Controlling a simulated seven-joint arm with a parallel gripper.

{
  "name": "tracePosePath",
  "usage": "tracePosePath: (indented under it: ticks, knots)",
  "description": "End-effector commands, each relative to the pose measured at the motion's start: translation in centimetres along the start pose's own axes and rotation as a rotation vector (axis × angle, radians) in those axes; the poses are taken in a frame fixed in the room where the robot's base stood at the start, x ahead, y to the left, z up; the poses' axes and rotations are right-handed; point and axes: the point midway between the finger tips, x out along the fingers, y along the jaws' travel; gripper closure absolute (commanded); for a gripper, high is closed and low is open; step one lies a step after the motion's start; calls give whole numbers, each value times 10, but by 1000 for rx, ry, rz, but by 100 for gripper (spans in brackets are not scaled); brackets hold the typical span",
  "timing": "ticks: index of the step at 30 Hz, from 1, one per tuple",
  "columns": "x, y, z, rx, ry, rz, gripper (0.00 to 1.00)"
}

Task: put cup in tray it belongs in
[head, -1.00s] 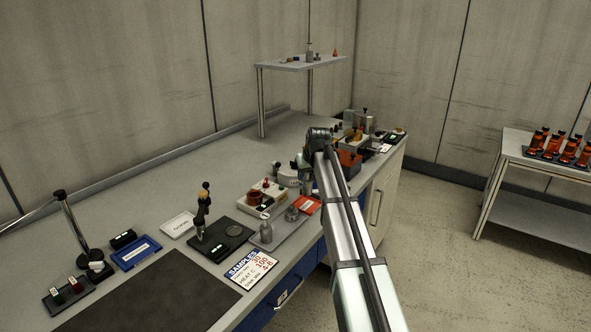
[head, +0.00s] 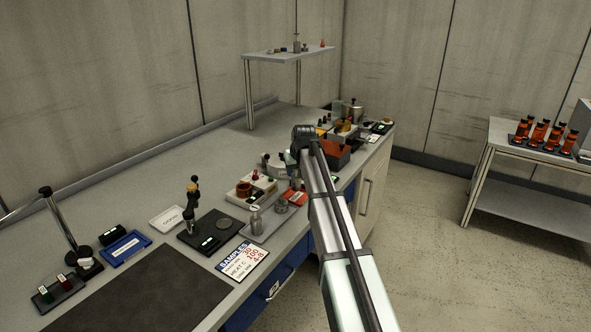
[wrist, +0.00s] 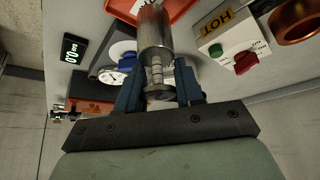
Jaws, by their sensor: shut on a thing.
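In the wrist view my gripper (wrist: 160,88) is shut on a shiny metal cylinder (wrist: 155,38), which seems to be the cup. A red tray (wrist: 160,8) lies just beyond it. In the head view the red tray (head: 292,197) sits below my arm's end, and my arm hides most of the gripper. I cannot tell how high the cup is above the bench. A blue-edged tray (head: 125,249) and a white labelled tray (head: 167,219) lie to the left on the bench.
A grey tray (head: 262,228) holds a metal bottle (head: 255,218) and a metal pot (head: 281,206). A control box marked HOT (wrist: 228,38), a dial gauge (wrist: 114,77) and a small display (wrist: 74,49) crowd the gripper.

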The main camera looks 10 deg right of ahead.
Motion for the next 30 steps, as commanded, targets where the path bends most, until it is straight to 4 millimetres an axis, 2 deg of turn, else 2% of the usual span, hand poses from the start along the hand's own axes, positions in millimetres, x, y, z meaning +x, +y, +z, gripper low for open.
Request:
tracePosePath:
  ticks: [17,30]
  knots:
    - [0,0,0,0,0,0,100]
    - [8,0,4,0,0,0,100]
